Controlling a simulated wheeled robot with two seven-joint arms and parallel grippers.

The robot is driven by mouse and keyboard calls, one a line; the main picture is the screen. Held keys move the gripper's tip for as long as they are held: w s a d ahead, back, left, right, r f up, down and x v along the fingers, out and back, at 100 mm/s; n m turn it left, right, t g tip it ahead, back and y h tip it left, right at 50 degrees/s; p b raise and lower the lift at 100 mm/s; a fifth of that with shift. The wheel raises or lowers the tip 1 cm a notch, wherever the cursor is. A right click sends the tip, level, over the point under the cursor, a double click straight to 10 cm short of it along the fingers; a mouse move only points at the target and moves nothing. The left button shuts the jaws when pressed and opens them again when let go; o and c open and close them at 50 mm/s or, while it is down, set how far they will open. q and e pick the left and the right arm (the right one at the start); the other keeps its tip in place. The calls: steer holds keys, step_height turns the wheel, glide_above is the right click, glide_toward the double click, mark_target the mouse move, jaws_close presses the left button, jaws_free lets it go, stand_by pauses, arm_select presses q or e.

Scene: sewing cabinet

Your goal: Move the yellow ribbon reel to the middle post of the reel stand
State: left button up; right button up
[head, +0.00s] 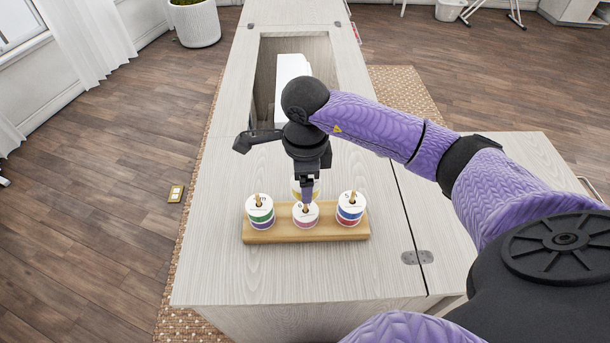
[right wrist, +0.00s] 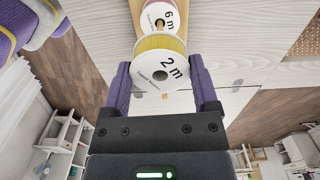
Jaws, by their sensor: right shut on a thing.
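The wooden reel stand (head: 270,235) lies across the cabinet top and has three posts, each with reels on it. The middle post (head: 305,209) carries a pink reel (head: 306,219) marked 6 m; this reel also shows in the right wrist view (right wrist: 172,17). My right gripper (head: 307,190) is shut on the yellow ribbon reel (right wrist: 155,43), marked 2 m, with a finger on each side. In the head view the yellow reel (head: 316,191) is partly hidden by the gripper, just beyond the middle post's top. The exact height gap is unclear. My left gripper is not in view.
The left post holds a green and purple stack (head: 260,215). The right post holds a blue and red stack (head: 349,214). Both stand close to the middle post. Behind, the cabinet has an open recess (head: 265,75) with a white machine (head: 290,68). The front cabinet top is clear.

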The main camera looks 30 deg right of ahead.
steer(key=shift+f+b, duration=1.05)
steer(key=shift+f, duration=0.4)
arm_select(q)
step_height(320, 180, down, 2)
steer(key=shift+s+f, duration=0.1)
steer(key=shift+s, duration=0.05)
arm_select(e)
steer(key=o, duration=1.1)
step_height(320, 180, up, 4)
steer(key=shift+w+r+p, duration=0.1)
steer(key=shift+p, duration=0.65)
arm_select(q)
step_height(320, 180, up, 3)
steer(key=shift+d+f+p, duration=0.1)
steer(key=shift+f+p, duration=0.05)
steer(key=shift+p, duration=0.5)
arm_select(e)
step_height(320, 180, up, 6)
steer(key=shift+f, duration=0.1)
